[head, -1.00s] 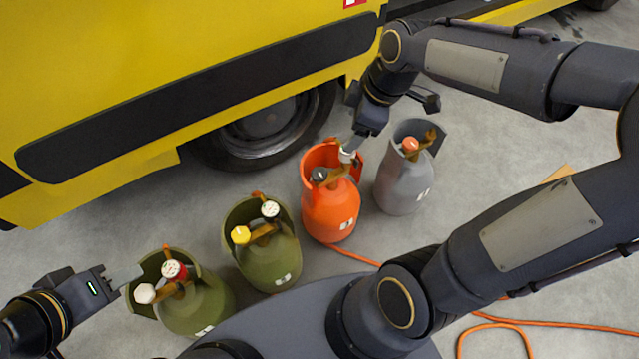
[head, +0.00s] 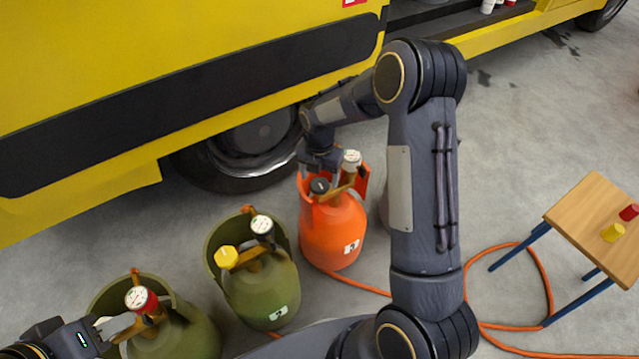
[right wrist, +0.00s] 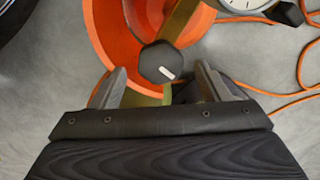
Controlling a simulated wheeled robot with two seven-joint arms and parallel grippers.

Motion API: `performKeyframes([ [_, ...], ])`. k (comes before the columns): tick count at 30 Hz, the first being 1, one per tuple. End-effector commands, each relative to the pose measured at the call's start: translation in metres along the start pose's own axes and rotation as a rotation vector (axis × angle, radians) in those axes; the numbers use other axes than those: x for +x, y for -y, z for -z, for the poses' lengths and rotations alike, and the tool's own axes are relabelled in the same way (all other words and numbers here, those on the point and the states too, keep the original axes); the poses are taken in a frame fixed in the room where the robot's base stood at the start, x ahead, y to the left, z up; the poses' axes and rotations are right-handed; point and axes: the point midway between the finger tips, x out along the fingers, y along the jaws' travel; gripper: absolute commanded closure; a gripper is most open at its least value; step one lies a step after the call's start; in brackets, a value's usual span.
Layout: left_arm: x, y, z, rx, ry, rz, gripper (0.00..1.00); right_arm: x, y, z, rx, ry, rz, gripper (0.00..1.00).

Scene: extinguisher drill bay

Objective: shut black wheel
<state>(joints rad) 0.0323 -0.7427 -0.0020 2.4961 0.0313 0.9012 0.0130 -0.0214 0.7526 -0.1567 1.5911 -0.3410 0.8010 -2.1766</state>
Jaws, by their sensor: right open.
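The black wheel (head: 319,186) sits on top of the orange cylinder (head: 333,232), beside a white-faced gauge (head: 351,160). My right gripper (head: 322,166) is just above and behind the wheel in the head view. In the right wrist view the black six-sided wheel (right wrist: 158,62) lies between the tips of my open right gripper (right wrist: 160,79), with a gap visible on each side. My left gripper (head: 112,327) is at the left green cylinder (head: 180,335), by its red-bodied gauge (head: 138,298). Its jaw opening is not clear.
A second green cylinder (head: 258,290) with a yellow wheel (head: 226,257) stands left of the orange one. My right arm mostly hides a grey cylinder. A yellow truck (head: 200,40) stands behind. An orange hose (head: 548,285) and wooden table (head: 585,222) are at right.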

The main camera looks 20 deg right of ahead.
Motion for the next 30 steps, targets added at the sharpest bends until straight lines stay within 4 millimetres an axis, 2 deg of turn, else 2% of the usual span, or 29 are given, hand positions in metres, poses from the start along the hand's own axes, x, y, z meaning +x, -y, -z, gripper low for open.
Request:
performKeyframes([
  [1,0.004,0.002,-0.002,0.000,0.000,0.000,0.64,0.009,0.000,0.001,0.000,-0.002,0.002,0.31],
  [6,0.006,0.003,-0.003,0.000,0.000,0.000,0.64,0.020,0.000,0.000,0.002,-0.001,0.000,0.31],
  [14,0.006,0.003,-0.003,0.000,0.000,0.000,0.64,0.021,0.000,0.000,0.002,-0.001,-0.001,0.31],
  [25,0.006,0.003,-0.003,0.000,0.000,0.000,0.64,0.021,0.000,0.000,0.002,0.000,-0.001,0.75],
  [30,0.005,0.003,-0.003,0.000,0.000,0.000,0.64,0.020,0.000,0.000,0.011,-0.001,-0.001,0.75],
])
